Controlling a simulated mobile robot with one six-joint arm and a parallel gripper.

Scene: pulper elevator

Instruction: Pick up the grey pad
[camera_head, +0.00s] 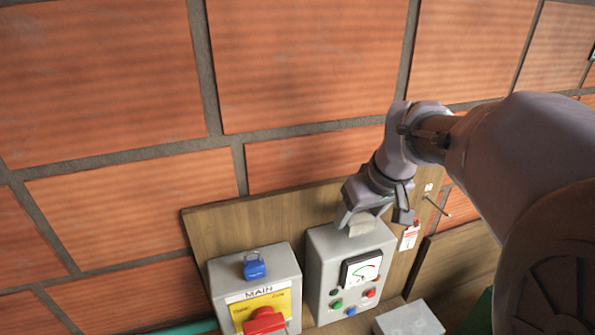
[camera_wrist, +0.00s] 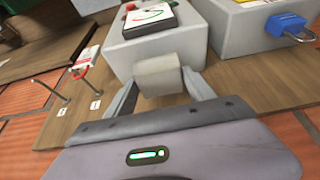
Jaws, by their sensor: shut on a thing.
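The grey pad (camera_wrist: 160,75) is a small pale block. In the wrist view it sits between the two fingers of my gripper (camera_wrist: 158,90), which is shut on it. In the head view the pad (camera_head: 361,228) shows below my gripper (camera_head: 373,217), at the top of a grey control box (camera_head: 325,256). I cannot tell whether the pad touches the box top. The far side of the pad is hidden.
The control box carries a dial meter (camera_head: 361,268) and several buttons. Left of it stands a box marked MAIN with a red switch (camera_head: 264,320) and a blue padlock (camera_head: 254,265). Hooks with a red-and-white tag (camera_head: 410,237) are on the wooden board (camera_head: 215,227) at right. Brick wall rises behind.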

